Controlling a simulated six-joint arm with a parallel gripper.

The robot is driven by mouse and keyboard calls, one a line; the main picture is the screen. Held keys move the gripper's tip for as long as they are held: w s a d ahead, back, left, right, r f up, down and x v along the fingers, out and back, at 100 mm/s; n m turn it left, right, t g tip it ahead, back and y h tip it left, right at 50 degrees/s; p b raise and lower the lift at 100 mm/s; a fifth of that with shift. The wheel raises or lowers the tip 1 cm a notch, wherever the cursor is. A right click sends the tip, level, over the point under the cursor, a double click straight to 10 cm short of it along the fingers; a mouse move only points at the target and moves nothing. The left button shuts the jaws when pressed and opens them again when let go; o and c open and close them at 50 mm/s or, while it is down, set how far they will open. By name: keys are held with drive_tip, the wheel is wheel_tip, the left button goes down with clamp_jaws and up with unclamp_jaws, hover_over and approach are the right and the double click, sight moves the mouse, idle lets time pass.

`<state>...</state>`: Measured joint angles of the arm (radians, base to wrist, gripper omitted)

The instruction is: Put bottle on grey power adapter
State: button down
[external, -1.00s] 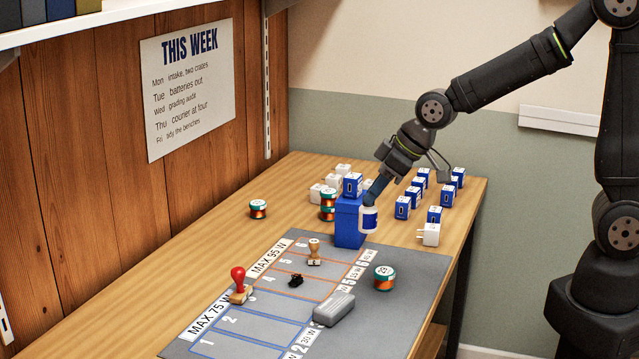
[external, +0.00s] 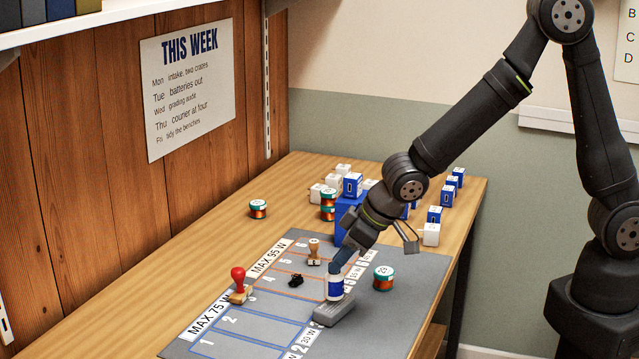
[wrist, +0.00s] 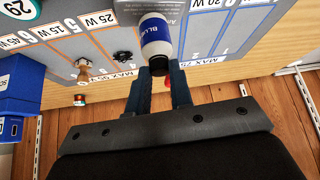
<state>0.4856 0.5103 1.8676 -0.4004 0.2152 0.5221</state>
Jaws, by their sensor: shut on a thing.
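The bottle (external: 335,287) is white with a blue label. It is upright, between the fingers of my gripper (external: 340,268), which is shut on it. In the wrist view the bottle (wrist: 156,42) shows beyond the fingertips of my gripper (wrist: 158,80). The grey power adapter (external: 336,313) is a flat grey block on the mat's front right part. The bottle's base is at the adapter's top in the external view; I cannot tell whether they touch. The adapter's far part is hidden behind the bottle.
The grey mat (external: 420,265) has numbered lanes. A red-knobbed stamp (external: 239,285), a wooden stamp (external: 314,252), a small black object (external: 296,280) and an orange-teal spool (external: 383,277) stand on it. A blue bin (external: 347,220) and several small blue-white boxes (external: 434,216) are behind.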

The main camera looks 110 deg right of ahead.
drive_tip(key=shift+f, duration=0.5)
drive_tip(key=c, duration=1.3)
unclamp_jaws()
drive_tip(key=shift+f, duration=0.1)
drive_tip(key=v, duration=1.2)
drive_tip(key=shift+d, duration=0.1)
drive_tip(key=x, duration=1.2)
drive_tip(key=shift+r, duration=0.7)
